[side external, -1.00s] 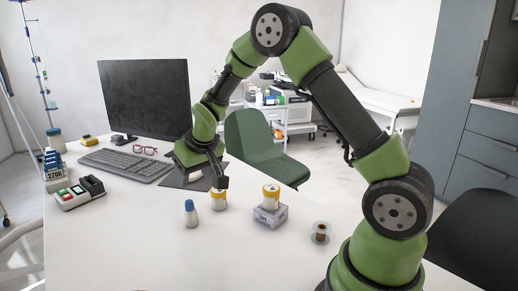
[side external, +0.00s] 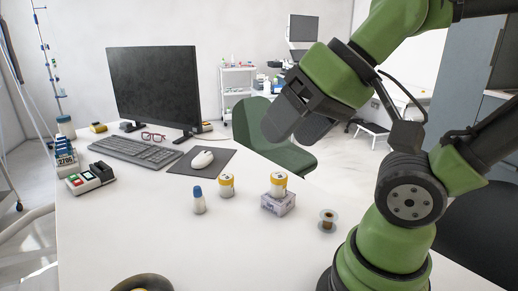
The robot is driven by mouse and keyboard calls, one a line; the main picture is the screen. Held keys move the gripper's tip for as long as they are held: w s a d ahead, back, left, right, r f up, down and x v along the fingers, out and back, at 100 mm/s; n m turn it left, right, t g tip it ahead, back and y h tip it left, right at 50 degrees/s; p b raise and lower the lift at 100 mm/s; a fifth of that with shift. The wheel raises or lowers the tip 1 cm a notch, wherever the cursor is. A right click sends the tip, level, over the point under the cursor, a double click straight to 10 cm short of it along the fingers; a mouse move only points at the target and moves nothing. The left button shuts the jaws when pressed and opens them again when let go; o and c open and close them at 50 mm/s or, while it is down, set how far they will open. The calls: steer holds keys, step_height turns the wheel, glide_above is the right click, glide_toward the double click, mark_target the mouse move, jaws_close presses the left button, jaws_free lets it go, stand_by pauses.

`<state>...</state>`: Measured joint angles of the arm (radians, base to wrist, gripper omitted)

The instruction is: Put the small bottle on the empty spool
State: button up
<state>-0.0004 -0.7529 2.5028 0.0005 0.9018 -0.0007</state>
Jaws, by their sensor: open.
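The small bottle (side external: 198,202), white with a blue cap, stands upright on the white desk. The spool (side external: 327,220), with pale clear flanges and a brown core, is on the desk to its right, with nothing on top. A white jar with a yellow lid (side external: 226,188) stands just right of the bottle. A similar yellow-lidded jar (side external: 278,184) stands on a small purple-and-white box (side external: 277,204) between the first jar and the spool. My gripper (side external: 290,128) is open and empty, raised well above the desk, apart from all of these.
A keyboard (side external: 134,151), monitor (side external: 152,85), glasses (side external: 153,136) and a mouse (side external: 202,159) on a dark mat (side external: 186,163) fill the back. A dark round object (side external: 142,284) is cut off at the front edge. The front middle is clear.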

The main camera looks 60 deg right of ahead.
stand_by(0.3)
steer(key=n+g+h, duration=0.1)
steer(key=n+h, duration=0.8)
steer(key=n, duration=2.1)
glide_above(198, 198)
steer(key=s+a, duration=0.4)
steer(key=a, duration=0.1)
step_height(198, 198, down, 23)
steer(key=x, duration=0.4)
steer(key=shift+d+f, duration=0.15)
steer(key=shift+d, duration=0.1)
steer(key=shift+x, duration=2.85)
steer(key=c, duration=1.1)
steer(key=shift+o, duration=0.2)
